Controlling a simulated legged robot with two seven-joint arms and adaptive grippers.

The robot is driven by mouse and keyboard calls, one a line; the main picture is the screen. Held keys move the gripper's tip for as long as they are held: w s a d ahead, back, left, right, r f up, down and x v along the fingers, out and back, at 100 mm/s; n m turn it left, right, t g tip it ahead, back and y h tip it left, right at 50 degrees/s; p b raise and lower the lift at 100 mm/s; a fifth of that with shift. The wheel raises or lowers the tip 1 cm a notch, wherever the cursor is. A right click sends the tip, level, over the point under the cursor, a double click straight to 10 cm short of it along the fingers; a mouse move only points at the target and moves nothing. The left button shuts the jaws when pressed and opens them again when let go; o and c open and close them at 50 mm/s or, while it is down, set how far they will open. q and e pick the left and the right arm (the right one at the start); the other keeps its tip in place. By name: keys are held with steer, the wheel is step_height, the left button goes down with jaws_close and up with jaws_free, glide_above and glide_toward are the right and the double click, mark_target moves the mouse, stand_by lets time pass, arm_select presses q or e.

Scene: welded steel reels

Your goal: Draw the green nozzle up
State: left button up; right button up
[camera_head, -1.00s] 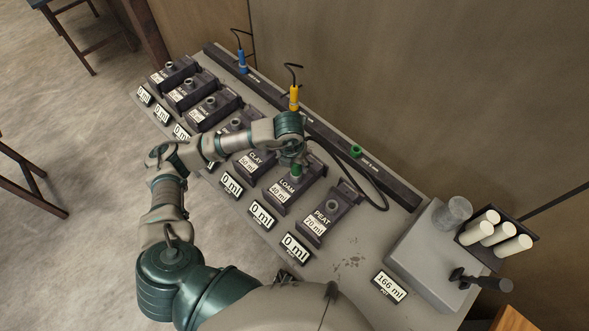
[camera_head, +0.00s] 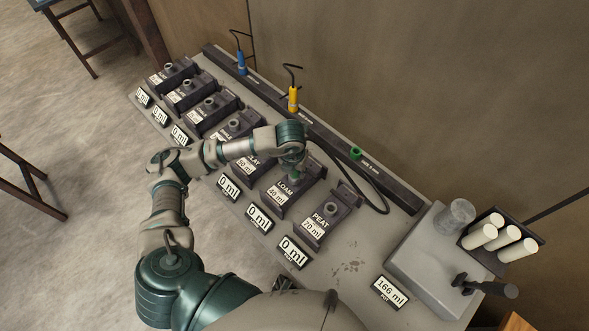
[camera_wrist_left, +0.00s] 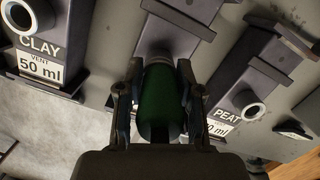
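The green nozzle (camera_wrist_left: 162,100) is between the two fingers of my left gripper (camera_wrist_left: 160,85) in the left wrist view, with both fingers against its sides. In the head view the left gripper (camera_head: 294,168) points down over the block marked LOAM (camera_head: 292,190), which reads 40 ml. The nozzle's far end meets the LOAM block's port (camera_wrist_left: 158,48); how deep it sits is hidden. In the head view the hand hides most of the nozzle. My right gripper is not in view.
PEAT (camera_head: 326,218) stands right of LOAM and CLAY (camera_wrist_left: 40,42) left, with more blocks beyond. A yellow nozzle (camera_head: 293,99) and blue nozzle (camera_head: 241,63) stand on the back rail. A green ring (camera_head: 355,154) marks that rail; a hose loops nearby. A grey box (camera_head: 440,250) stands right.

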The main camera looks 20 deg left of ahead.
arm_select(q)
steer(key=shift+d, duration=0.2)
steer(key=c, duration=0.4)
steer(key=shift+a+r, duration=0.1)
steer(key=shift+a+r+p, duration=0.25)
steer(key=shift+r+p, duration=0.05)
steer(key=shift+r, duration=0.05)
steer(key=shift+d+r+p, duration=0.2)
steer(key=shift+r+p, duration=0.5)
steer(key=shift+r, duration=0.5)
steer(key=shift+a+r, duration=0.1)
steer(key=shift+r, duration=0.3)
